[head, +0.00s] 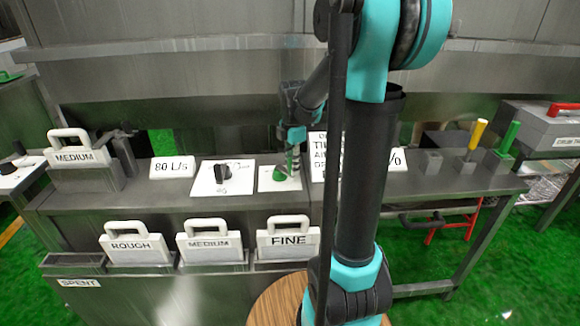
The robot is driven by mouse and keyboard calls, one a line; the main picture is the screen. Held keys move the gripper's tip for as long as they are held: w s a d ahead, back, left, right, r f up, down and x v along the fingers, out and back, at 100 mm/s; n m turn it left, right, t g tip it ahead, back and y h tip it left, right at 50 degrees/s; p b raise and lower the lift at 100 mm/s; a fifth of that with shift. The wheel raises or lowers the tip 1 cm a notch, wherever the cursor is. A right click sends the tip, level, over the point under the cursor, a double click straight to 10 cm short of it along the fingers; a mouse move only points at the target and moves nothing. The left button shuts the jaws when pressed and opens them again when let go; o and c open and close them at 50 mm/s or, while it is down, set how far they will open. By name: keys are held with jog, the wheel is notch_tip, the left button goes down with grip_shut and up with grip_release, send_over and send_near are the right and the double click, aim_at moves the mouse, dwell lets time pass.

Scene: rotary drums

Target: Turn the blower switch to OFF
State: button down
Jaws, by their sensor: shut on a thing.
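A green knob (279,174) sits on a small white plate (266,185) on the grey bench, partly covered by my gripper. It appears to be the blower switch, but I cannot read its label or its setting. My gripper (290,166) points down at the knob from above and behind, with its fingers at the knob's right side. It is shut on the green knob, though the fingertips are small and partly merge with it. A black rotary knob (223,173) stands on a larger white plate to the left.
An 80 L/s sign (172,167) stands further left. Another sign (317,155) is close to the gripper's right, partly behind my arm. Handled blocks marked ROUGH (137,246), MEDIUM (211,244) and FINE (288,240) stand along the front. Yellow (477,134) and green (509,138) levers are at right.

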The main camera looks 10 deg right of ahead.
jog(key=shift+w+d+n, duration=0.15)
jog(key=shift+d+n, duration=0.05)
jog(key=shift+n, duration=0.1)
dwell(0.4)
jog(key=c, duration=1.3)
grip_release()
jog(key=shift+r, duration=0.1)
notch_tip(320, 180, up, 12)
jog(key=shift+f, duration=0.1)
